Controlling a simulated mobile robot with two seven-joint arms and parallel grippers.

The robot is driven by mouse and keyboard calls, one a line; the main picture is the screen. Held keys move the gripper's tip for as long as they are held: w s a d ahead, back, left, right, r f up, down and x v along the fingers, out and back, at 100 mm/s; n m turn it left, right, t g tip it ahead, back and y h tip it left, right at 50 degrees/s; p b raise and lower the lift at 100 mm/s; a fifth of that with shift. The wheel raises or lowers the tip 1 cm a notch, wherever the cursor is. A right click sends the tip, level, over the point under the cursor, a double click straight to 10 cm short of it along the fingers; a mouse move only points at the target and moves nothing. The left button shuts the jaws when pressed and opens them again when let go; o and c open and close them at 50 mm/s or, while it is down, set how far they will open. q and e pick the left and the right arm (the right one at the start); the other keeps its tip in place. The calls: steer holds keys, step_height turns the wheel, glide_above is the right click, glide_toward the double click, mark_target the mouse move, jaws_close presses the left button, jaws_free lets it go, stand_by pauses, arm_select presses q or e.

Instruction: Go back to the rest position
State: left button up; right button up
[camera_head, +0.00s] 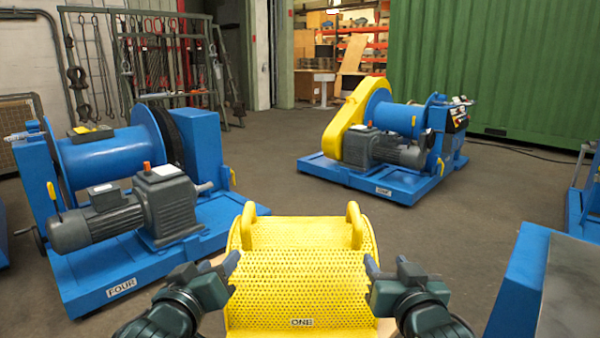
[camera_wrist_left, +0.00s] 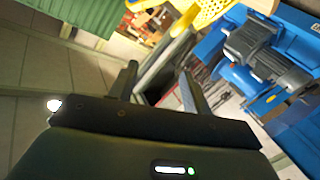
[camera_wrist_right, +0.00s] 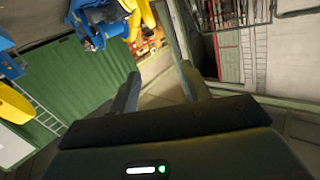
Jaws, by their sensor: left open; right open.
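My left gripper (camera_head: 230,265) is open and empty at the left side of a yellow perforated guard (camera_head: 300,275) labelled ONE. My right gripper (camera_head: 372,268) is open and empty at the guard's right side. The guard has two raised yellow loops at its far edge and lies low in front of me. In the left wrist view the two left fingers (camera_wrist_left: 155,88) stand apart with nothing between them. In the right wrist view the right fingers (camera_wrist_right: 160,88) also stand apart and empty. I cannot tell whether either gripper touches the guard.
A blue winch machine labelled FOUR (camera_head: 120,285) stands at left with an uncovered drum side. Another blue machine (camera_head: 400,185) with a yellow guard (camera_head: 345,120) stands further back. A blue-edged table (camera_head: 515,285) is at right. Open floor (camera_head: 440,240) lies between; a green container (camera_head: 500,60) is behind.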

arm_select(q)
steer(key=s+f+m+g+p, duration=0.3)
steer(key=s+f+p, duration=0.3)
steer(key=s, duration=0.5)
steer(key=s+f+m+g+p, duration=0.2)
steer(key=s+f+p, duration=0.3)
steer(key=s+p, duration=0.6)
steer(key=shift+s+f+m+g+h, duration=0.35)
steer(key=shift+f+m+g+h, duration=0.05)
steer(key=shift+m, duration=0.3)
arm_select(e)
steer(key=s+f+n+g, duration=0.1)
steer(key=s+f+g, duration=0.1)
steer(key=s+f, duration=0.2)
steer(key=s+f+n+g+y, duration=0.1)
steer(key=s+f, duration=0.3)
steer(key=s, duration=0.7)
steer(key=s+f+n+g+y, duration=0.1)
steer(key=s+f+g, duration=0.2)
steer(key=s, duration=0.4)
steer(key=shift+s+a+f+n, duration=0.3)
steer(key=shift+s+a+f, duration=0.05)
steer(key=shift+a+f, duration=0.05)
arm_select(q)
steer(key=shift+d, duration=0.1)
